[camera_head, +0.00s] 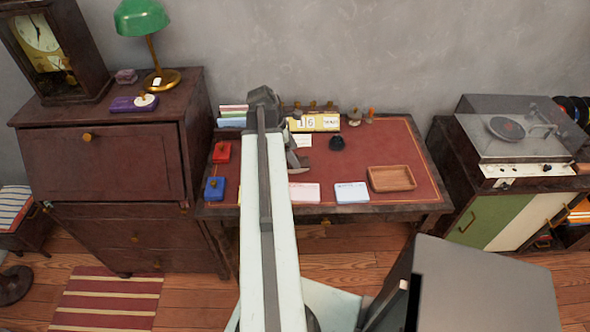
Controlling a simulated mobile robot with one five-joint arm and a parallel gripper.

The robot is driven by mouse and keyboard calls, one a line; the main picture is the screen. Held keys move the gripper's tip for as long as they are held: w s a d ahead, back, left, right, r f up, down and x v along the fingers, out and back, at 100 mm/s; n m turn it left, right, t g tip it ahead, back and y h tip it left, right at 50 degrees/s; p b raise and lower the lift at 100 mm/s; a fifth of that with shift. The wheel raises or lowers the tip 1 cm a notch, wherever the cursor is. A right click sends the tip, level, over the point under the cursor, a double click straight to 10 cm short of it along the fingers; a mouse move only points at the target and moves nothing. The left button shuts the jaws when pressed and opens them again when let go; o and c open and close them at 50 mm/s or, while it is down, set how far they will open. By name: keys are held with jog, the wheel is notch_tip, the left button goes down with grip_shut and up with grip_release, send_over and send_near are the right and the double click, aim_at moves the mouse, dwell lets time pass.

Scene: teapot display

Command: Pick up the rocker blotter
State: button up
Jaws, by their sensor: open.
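I cannot surely pick out the rocker blotter; it may be hidden behind my arm. A small red block (221,153) and a small blue block (213,189), each with a knob-like top, lie at the left of the desk's red top (375,150). My gripper (296,161) is over the middle-left of the desk, largely hidden by my own arm. A grey finger shows at the arm's right side, with nothing visibly held. Whether it touches anything below is hidden.
A dark inkwell (337,143), a wooden tray (391,179), a pink paper stack (304,193) and a white-blue stack (351,192) lie on the desk. A calendar (315,123) stands at the back. A cabinet (110,160) stands left, a record player (515,130) right.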

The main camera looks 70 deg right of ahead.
jog(key=b+x, duration=0.1)
jog(key=x, duration=0.1)
jog(key=b+x, duration=0.1)
jog(key=b, duration=0.1)
jog(key=b+x, duration=0.2)
jog(key=shift+w+d+f, duration=0.15)
jog(key=shift+w+f, duration=0.05)
jog(key=shift+f, duration=0.2)
jog(key=shift+r, duration=0.2)
grip_shut()
jog(key=shift+r+p, duration=0.15)
jog(key=shift+p, duration=0.2)
notch_tip(320, 180, up, 10)
jog(key=p, duration=1)
